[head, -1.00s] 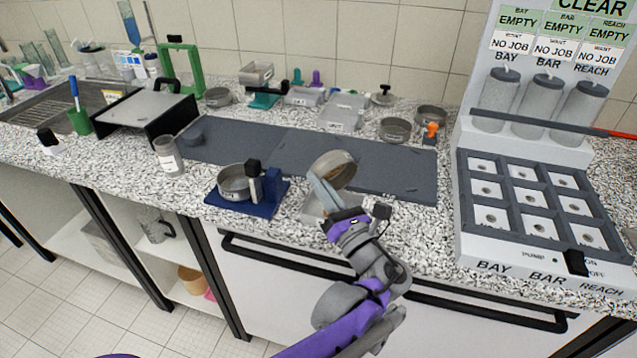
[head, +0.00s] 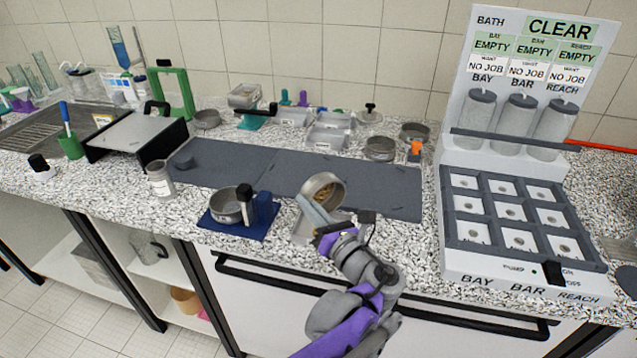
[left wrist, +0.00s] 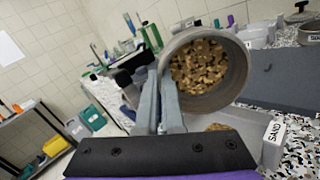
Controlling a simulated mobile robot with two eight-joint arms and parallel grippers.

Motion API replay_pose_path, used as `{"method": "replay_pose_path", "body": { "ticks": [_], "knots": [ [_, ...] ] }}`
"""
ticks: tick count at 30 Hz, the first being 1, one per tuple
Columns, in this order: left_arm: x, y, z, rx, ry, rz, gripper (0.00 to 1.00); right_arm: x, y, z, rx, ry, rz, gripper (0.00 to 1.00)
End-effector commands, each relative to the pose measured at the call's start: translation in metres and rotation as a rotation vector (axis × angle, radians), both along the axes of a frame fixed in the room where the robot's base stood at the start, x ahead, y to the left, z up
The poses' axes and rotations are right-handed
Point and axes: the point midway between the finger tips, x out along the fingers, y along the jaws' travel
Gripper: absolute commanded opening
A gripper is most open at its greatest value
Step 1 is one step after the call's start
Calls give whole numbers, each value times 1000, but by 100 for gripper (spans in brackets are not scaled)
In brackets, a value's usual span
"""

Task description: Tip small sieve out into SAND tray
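My left gripper (head: 308,205) is shut on the wall of the small sieve (head: 328,182), a round grey metal pan. It is held above the counter's front part, tilted on its side with its mouth partly towards me. Brown grains lie inside; in the left wrist view (left wrist: 205,72) they fill much of the sieve's floor. The SAND tray (left wrist: 272,146), pale with a white label, is below the sieve, and a little brown material shows in it. In the head view the tray (head: 301,232) is largely hidden by my gripper. My right gripper is not in view.
Left of the tray, another round pan (head: 226,206) stands on a blue base (head: 240,229) with a black-topped post. A grey mat (head: 375,195) lies behind. A white-grey station (head: 520,270) with a grid of cells stands right. A glass jar (head: 160,181) stands left.

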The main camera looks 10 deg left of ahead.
Motion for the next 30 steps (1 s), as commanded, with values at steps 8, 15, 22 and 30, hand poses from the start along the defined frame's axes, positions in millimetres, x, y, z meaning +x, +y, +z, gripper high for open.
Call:
{"method": "replay_pose_path", "body": {
  "ticks": [8, 15, 22, 30],
  "knots": [
    [1, 1, 19, -219, 208, 0, 0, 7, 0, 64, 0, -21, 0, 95],
    [2, 2, 27, -426, 407, 2, 0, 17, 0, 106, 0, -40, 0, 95],
    [2, 2, 32, -618, 591, 1, 0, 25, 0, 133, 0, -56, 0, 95],
    [2, 3, 37, -848, 814, 3, 0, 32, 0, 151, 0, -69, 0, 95]
  ]
}}
